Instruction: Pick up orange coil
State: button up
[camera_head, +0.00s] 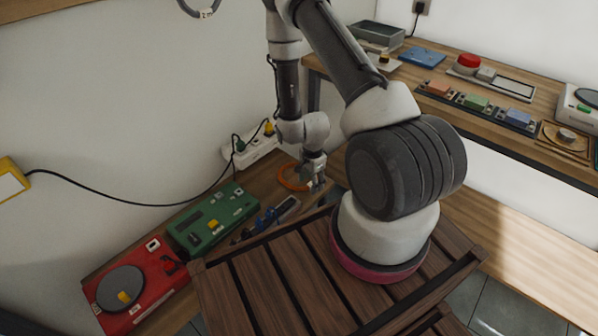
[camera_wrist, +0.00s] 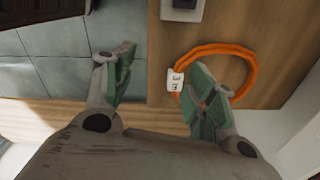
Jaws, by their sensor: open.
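The orange coil (camera_wrist: 236,50) is a thin ring with a white tag (camera_wrist: 175,80) on its left side. It lies on a wooden surface in the wrist view. In the head view the coil (camera_head: 289,178) shows beside my gripper (camera_head: 318,183), partly hidden by it. The left finger is over grey tiles, outside the ring. I cannot tell whether the right finger touches the coil.
A white power strip (camera_head: 252,149) with plugs stands behind the coil. A green box (camera_head: 212,218) and a red box (camera_head: 136,290) are at the left. A workbench (camera_head: 545,130) with several devices is at the right. A wall rises close behind.

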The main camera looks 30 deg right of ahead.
aim_at(307, 185)
jog(key=w+f+m, duration=0.1)
jog(key=f, duration=0.1)
jog(key=w+d+f+m+t, duration=0.1)
jog(key=w+f, duration=0.1)
jog(key=f, duration=0.1)
jog(key=w+f+m, duration=0.1)
jog(key=w+f, duration=0.1)
jog(key=shift+d+f+t, duration=0.15)
jog(key=shift+d+t, duration=0.1)
jog(key=shift+t, duration=0.05)
jog(key=c, duration=1.1)
